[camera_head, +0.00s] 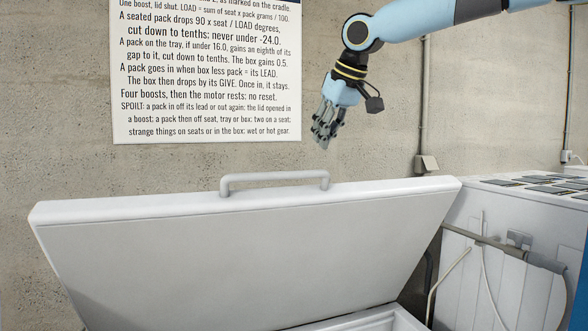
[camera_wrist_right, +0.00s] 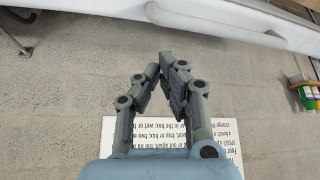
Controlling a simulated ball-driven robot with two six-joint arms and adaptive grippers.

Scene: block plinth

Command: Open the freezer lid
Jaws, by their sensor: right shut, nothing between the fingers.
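The white freezer lid (camera_head: 240,250) stands raised and tilted back in the head view, its underside facing me. Its grey bar handle (camera_head: 275,178) runs along the top edge. Part of the freezer's white rim (camera_head: 385,318) shows below the lid; the inside is mostly hidden. My right gripper (camera_head: 322,140) hangs above the right end of the handle, apart from it. It is shut and empty. The right wrist view shows the same gripper (camera_wrist_right: 165,65), with a white edge and bar across the top. My left gripper is not in view.
A concrete wall stands behind, with a white text sign (camera_head: 205,75) at upper left; it also shows in the wrist view (camera_wrist_right: 115,130). A white unit (camera_head: 500,270) with dark panels on top and pipes on its side stands to the right of the lid.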

